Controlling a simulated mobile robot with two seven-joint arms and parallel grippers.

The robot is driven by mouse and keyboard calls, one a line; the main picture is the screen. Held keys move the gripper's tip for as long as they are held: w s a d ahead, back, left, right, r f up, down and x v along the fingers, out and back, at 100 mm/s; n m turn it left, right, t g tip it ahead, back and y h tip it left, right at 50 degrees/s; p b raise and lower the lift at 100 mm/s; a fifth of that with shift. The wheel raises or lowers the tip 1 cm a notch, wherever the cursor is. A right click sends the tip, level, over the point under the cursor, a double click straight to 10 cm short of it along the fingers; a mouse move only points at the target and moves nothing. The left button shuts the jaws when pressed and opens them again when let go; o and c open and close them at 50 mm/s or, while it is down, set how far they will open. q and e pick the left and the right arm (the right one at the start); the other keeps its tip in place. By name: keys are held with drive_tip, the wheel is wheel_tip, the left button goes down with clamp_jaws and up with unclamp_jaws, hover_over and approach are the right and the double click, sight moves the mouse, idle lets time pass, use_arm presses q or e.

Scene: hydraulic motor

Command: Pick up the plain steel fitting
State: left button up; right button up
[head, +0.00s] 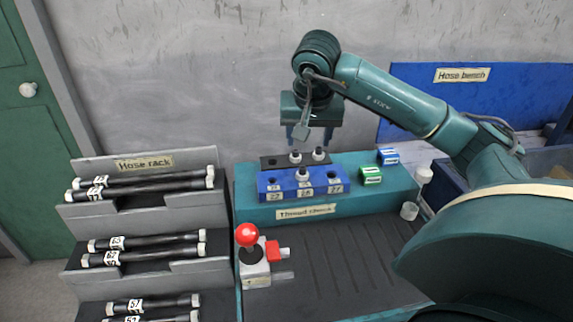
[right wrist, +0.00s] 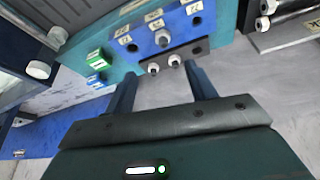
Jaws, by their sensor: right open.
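Small steel fittings with dark centres stand in two blocks on the bench. One fitting (head: 295,157) and another fitting (head: 319,155) are in the black block (head: 268,163) at the back; a third fitting (head: 303,174) is in the blue numbered block (head: 262,185). I cannot tell which is the plain one. In the right wrist view the black block's fittings (right wrist: 153,68) (right wrist: 174,61) lie ahead, between the finger lines. My right gripper (head: 310,134) is open and empty, pointing down above the black block. My left gripper is not in view.
A green box (head: 371,175) and a blue box (head: 388,156) stand right of the blocks. A red-knobbed lever device (head: 256,268) stands in front. The hose rack (head: 75,215) with black hoses is at left. The grey wall is close behind the bench.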

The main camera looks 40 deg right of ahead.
hover_over(302, 168)
drive_tip(key=s, duration=0.2)
drive_tip(key=f, duration=0.7)
drive_tip(key=shift+a, duration=0.35)
drive_tip(key=shift+a+p+x, duration=0.15)
drive_tip(key=shift+p+x, duration=0.1)
drive_tip(key=shift+x, duration=1.1)
drive_tip(key=shift+a+p+x, duration=0.2)
drive_tip(key=shift+x, duration=1.15)
drive_tip(key=shift+c, duration=0.5)
drive_tip(key=c, duration=1)
